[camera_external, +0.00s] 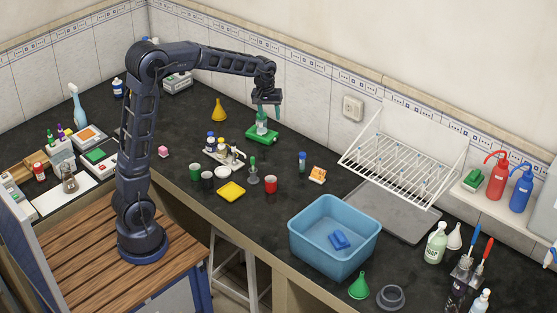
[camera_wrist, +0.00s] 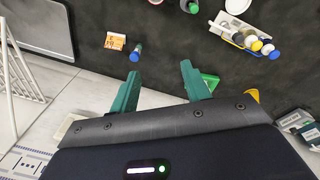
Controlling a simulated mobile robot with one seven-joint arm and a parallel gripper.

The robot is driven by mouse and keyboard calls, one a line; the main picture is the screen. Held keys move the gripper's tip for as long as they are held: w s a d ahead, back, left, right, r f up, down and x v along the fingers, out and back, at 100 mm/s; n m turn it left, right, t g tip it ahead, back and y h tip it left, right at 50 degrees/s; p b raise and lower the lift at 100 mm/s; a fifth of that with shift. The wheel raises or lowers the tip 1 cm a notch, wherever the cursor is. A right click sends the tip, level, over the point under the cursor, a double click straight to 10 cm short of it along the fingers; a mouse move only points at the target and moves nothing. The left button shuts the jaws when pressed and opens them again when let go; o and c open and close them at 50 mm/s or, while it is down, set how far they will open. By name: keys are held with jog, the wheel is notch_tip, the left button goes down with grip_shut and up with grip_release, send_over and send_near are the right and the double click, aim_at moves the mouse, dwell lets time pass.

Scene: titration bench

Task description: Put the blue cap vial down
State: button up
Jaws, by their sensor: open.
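A small vial with a blue cap (camera_external: 302,160) stands upright on the dark bench, to the right of my arm's end. In the wrist view the blue cap vial (camera_wrist: 136,52) shows beyond my left-hand finger, apart from it. My gripper (camera_external: 267,112) is raised above the bench near the back wall. In the wrist view my gripper (camera_wrist: 160,71) has its two green fingers spread, with only bare bench seen between them. Other blue-capped vials (camera_wrist: 267,50) lie or stand in a white rack (camera_wrist: 222,30).
A green object (camera_external: 262,134) is below my gripper. An orange-and-white item (camera_external: 317,175) is next to the lone vial. A red mug (camera_external: 271,184), a yellow sponge-like pad (camera_external: 231,191), a blue basin (camera_external: 330,255) and a drying rack (camera_external: 400,165) stand around. Some bench between them is clear.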

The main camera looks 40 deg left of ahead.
jog(key=s+a+r+m+t, duration=0.1)
jog(key=s+a+r+m, duration=0.2)
jog(key=s, duration=1.1)
jog(key=s+a+r+m+t, duration=0.1)
jog(key=s+a+r, duration=0.35)
jog(key=s, duration=0.85)
jog(key=s+f+m+t, duration=0.1)
jog(key=s+f+m, duration=0.1)
jog(key=s, duration=0.9)
jog(key=shift+a+f, duration=0.25)
jog(key=shift+a, duration=0.05)
